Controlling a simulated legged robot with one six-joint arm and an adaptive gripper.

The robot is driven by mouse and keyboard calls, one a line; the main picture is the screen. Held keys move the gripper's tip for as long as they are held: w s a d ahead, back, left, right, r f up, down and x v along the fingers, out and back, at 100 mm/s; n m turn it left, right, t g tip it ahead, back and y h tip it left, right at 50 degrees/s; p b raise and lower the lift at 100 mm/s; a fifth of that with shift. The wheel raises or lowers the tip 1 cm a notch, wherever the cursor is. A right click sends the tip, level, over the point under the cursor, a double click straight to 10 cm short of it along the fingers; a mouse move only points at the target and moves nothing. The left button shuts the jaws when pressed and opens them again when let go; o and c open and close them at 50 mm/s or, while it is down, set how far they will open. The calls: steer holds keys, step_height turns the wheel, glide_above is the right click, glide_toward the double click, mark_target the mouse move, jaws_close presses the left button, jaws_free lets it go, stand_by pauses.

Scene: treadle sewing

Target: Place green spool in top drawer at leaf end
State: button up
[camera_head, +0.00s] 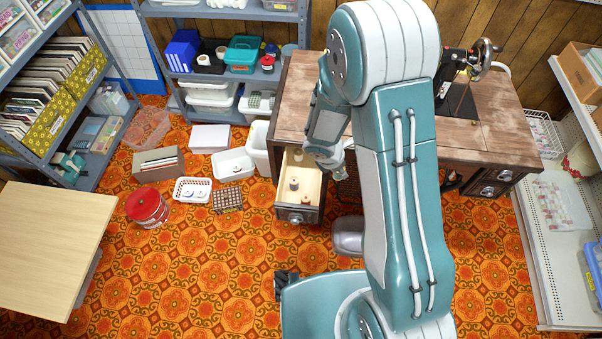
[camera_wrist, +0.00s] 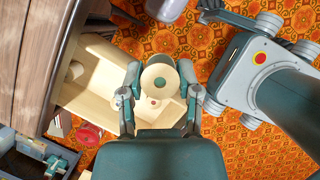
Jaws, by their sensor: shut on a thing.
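In the wrist view my gripper (camera_wrist: 160,88) is shut on a spool (camera_wrist: 158,70), seen end-on as a pale cream disc with a centre hole. Its thread colour is hidden. The spool is above the open drawer (camera_wrist: 100,88), which has a pale wooden inside. Another pale spool (camera_wrist: 75,71) stands in the drawer to the left. A small round pale thing shows in the drawer just below the held spool. In the head view the open drawer (camera_head: 311,191) sticks out of the sewing table's left side, and my gripper (camera_head: 331,163) is at its right edge; the held spool is unclear there.
The brown sewing table (camera_head: 297,105) carries a sewing machine (camera_head: 452,72). A white bin (camera_head: 260,147), a white basket (camera_head: 193,190) and a red tin (camera_head: 147,207) stand left of the drawer. Patterned floor in front of the drawer is partly free.

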steer(key=w+a+f, duration=0.2)
steer(key=a+f, duration=0.1)
steer(key=w+a+f, duration=0.6)
steer(key=shift+a+f, duration=0.1)
steer(key=shift+a, duration=0.2)
step_height(320, 180, down, 3)
steer(key=shift+d+f, duration=0.1)
steer(key=shift+f, duration=0.1)
steer(key=o, duration=0.8)
steer(key=shift+r, duration=0.1)
